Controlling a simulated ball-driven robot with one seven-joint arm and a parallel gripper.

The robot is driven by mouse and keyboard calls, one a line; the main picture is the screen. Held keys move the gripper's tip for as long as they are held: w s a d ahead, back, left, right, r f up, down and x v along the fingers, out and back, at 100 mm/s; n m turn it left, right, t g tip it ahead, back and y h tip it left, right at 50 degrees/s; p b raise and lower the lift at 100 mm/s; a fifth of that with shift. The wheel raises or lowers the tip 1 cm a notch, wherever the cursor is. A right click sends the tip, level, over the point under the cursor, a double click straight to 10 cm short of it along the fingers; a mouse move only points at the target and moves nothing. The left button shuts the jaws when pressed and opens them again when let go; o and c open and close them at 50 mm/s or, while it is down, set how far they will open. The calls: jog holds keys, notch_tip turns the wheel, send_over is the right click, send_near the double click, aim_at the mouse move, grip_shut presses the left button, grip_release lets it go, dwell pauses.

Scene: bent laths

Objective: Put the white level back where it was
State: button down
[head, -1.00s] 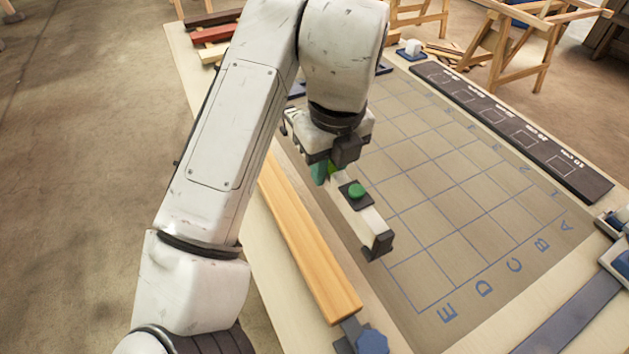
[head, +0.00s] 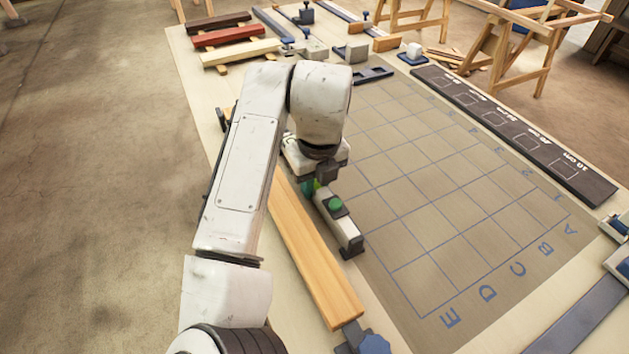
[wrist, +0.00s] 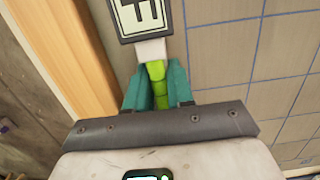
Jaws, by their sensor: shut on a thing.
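The white level (head: 344,231) has a pale body, dark end caps and a round green part on top. In the head view it is over the left edge of the gridded mat, close beside the thick wooden lath (head: 312,258). My gripper (head: 308,187) is shut on its green middle, partly hidden by my wrist. In the wrist view, the teal fingers of my gripper (wrist: 157,88) close on a bright green part (wrist: 158,88) of the level. Beyond it show a white piece and a dark-framed label. I cannot tell whether the level touches the surface.
The gridded mat (head: 440,190) is clear. A dark empty frame (head: 372,76) lies by its far edge. Several laths, including a red one (head: 228,36), lie at the far left. A dark marked strip (head: 515,135) runs along the right side. A blue-knobbed clamp (head: 372,343) is at the near lath end.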

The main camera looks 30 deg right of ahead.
jog(key=shift+f, duration=0.1)
jog(key=c, duration=1)
grip_release()
jog(key=r, duration=0.4)
jog(key=s+r, duration=0.1)
jog(key=r, duration=0.3)
jog(key=r+p, duration=0.1)
jog(key=r, duration=0.3)
jog(key=shift+s+r, duration=0.1)
jog(key=shift+s, duration=0.15)
